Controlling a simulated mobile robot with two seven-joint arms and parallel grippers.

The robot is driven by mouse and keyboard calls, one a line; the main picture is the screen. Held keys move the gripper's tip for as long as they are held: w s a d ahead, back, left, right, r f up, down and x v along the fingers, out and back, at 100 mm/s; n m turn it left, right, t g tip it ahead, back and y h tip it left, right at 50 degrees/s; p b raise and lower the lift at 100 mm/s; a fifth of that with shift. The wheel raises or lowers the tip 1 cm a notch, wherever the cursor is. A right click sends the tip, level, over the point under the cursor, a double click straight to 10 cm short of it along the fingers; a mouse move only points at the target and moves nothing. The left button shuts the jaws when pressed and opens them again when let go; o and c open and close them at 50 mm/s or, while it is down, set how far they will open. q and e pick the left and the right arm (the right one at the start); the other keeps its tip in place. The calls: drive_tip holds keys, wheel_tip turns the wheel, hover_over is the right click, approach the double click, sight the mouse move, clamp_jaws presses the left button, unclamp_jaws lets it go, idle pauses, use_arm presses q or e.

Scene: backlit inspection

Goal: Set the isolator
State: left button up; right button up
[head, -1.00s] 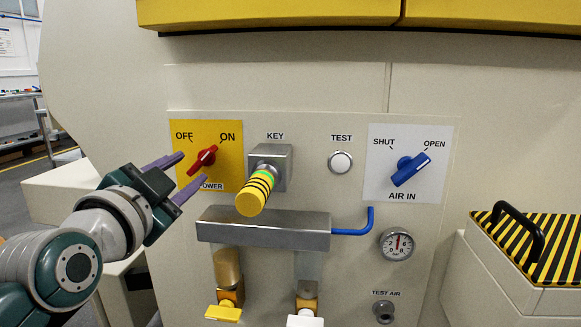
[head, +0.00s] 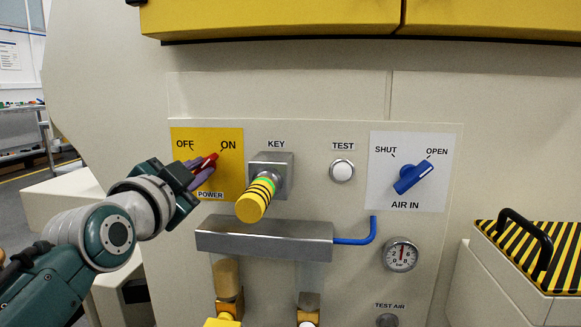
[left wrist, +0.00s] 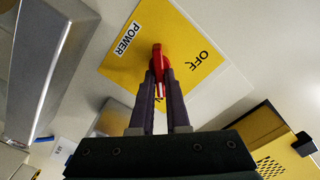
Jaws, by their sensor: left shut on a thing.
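The isolator is a red rotary handle (head: 207,162) on a yellow plate (head: 225,181) marked OFF, ON and POWER. The handle slants up and right, its tip toward ON. My left gripper (head: 202,169) is at the plate with its purple fingers shut on the handle. In the left wrist view the two fingers (left wrist: 161,88) close on either side of the red handle (left wrist: 160,62), and part of the ON label is hidden behind them. My right gripper is not in view.
Right of the plate a striped yellow key grip (head: 255,199) sticks out from its block. Below is a metal bar (head: 264,238). Further right are a white TEST button (head: 342,171), a blue AIR IN handle (head: 412,178) toward OPEN, and a gauge (head: 400,255).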

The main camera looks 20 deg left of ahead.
use_arm(q)
clamp_jaws()
drive_tip(key=shift+r+p, duration=0.1)
drive_tip(key=shift+p, duration=0.2)
drive_tip(key=n+p, duration=0.2)
drive_tip(key=n, duration=0.1)
drive_tip(key=shift+r, duration=0.15)
drive_tip(key=n+p, duration=0.2)
drive_tip(key=n, duration=0.2)
drive_tip(key=shift+a+n, duration=0.15)
drive_tip(key=shift+n, duration=0.15)
drive_tip(key=n+p, duration=0.1)
drive_tip(key=n, duration=0.3)
drive_tip(key=shift+a+n, duration=0.15)
drive_tip(key=shift+n, duration=0.15)
drive_tip(key=n, duration=0.5)
drive_tip(key=shift+s+a+n, duration=0.1)
drive_tip(key=shift+n, duration=0.2)
drive_tip(key=shift+f, duration=0.2)
